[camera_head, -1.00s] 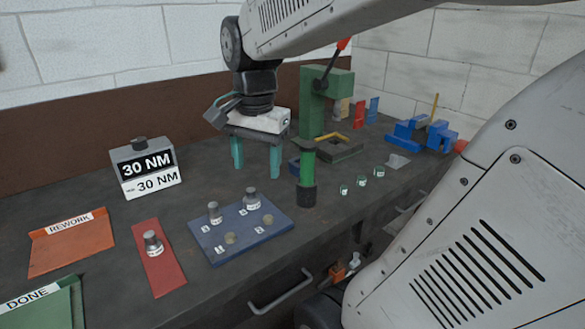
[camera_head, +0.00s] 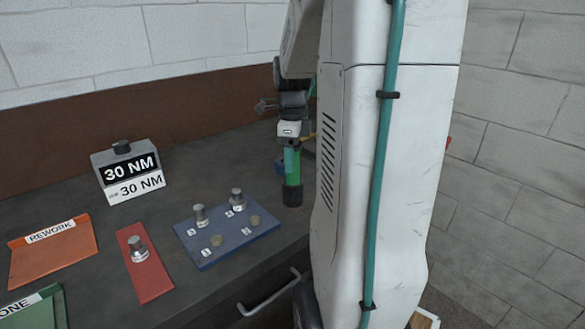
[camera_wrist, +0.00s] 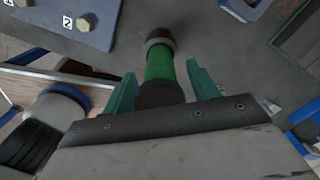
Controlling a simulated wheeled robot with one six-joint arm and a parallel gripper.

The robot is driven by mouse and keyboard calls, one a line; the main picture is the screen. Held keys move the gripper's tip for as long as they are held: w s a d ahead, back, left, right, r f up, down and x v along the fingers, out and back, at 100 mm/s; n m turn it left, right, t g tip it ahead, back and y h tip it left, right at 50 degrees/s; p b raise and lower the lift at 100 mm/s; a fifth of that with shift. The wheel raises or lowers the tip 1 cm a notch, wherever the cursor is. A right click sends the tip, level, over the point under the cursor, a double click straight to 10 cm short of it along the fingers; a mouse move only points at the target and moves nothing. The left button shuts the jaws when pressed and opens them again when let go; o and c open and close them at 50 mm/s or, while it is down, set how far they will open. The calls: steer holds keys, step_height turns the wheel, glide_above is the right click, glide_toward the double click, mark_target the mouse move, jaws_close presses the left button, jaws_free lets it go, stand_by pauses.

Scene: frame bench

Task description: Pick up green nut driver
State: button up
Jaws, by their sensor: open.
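The green nut driver (camera_head: 293,180) stands upright on the bench, with a green grip and a black lower end. In the wrist view the driver (camera_wrist: 159,64) shows between the two teal fingers of my gripper (camera_wrist: 160,72). The fingers are apart, with a visible gap on the right side of the driver. In the head view my gripper (camera_head: 290,157) is at the upper part of the driver, seen side-on, and one finger overlaps it. I cannot tell whether either finger touches it.
A blue numbered plate (camera_head: 207,249) with sockets and nuts lies left of the driver. A red mat (camera_head: 153,283) with a socket, an orange REWORK tray (camera_head: 55,262) and a 30 NM sign (camera_head: 130,170) are farther left. My arm hides the right side of the bench.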

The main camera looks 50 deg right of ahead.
step_height(320, 180, down, 2)
steer(key=shift+f, duration=0.1)
steer(key=c, duration=1.2)
